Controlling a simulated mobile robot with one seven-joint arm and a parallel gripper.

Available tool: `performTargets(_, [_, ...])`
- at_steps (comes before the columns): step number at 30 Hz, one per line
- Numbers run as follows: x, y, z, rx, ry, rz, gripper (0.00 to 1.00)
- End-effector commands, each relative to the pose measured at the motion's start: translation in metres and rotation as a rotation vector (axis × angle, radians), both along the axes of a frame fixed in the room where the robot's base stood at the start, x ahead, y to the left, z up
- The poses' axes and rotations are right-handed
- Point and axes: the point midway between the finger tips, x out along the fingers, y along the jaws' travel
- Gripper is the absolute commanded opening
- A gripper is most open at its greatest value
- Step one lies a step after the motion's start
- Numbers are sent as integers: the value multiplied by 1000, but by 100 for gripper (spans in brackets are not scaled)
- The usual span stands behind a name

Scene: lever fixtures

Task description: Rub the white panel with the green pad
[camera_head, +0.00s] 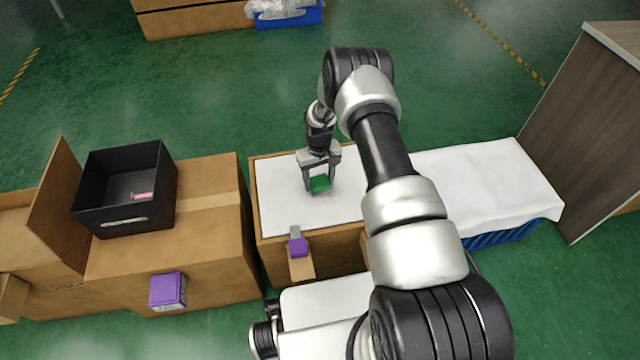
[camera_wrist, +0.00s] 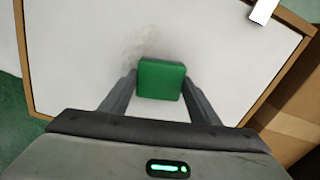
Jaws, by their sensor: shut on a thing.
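The white panel (camera_head: 280,203) is a flat white surface with a wooden rim, lying on a box in the middle of the head view. It also fills much of the wrist view (camera_wrist: 80,50). A faint grey smudge (camera_wrist: 138,42) shows on it just beyond the pad. The green pad (camera_head: 320,185) is a small block, also seen in the wrist view (camera_wrist: 160,80). My gripper (camera_head: 319,180) is shut on the pad, one finger on each side, over the panel. The pad looks at or very near the panel's surface; I cannot tell whether it touches.
A purple block (camera_head: 298,247) with a grey strip sits at the panel's front edge. To the left, a black bin (camera_head: 125,190) stands on a cardboard box (camera_head: 210,225) bearing a purple label box (camera_head: 168,291). A white-covered surface (camera_head: 490,185) lies to the right, beside a wooden cabinet (camera_head: 590,120).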

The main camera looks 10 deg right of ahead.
Motion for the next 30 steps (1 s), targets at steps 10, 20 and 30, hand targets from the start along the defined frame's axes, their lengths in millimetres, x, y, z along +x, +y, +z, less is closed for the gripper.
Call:
performTargets(10, [27, 0, 0, 0, -2, 0, 38])
performTargets(20, [34, -3, 1, 0, 0, -1, 38])
performTargets(30, [34, -29, -2, 0, 1, 0, 38])
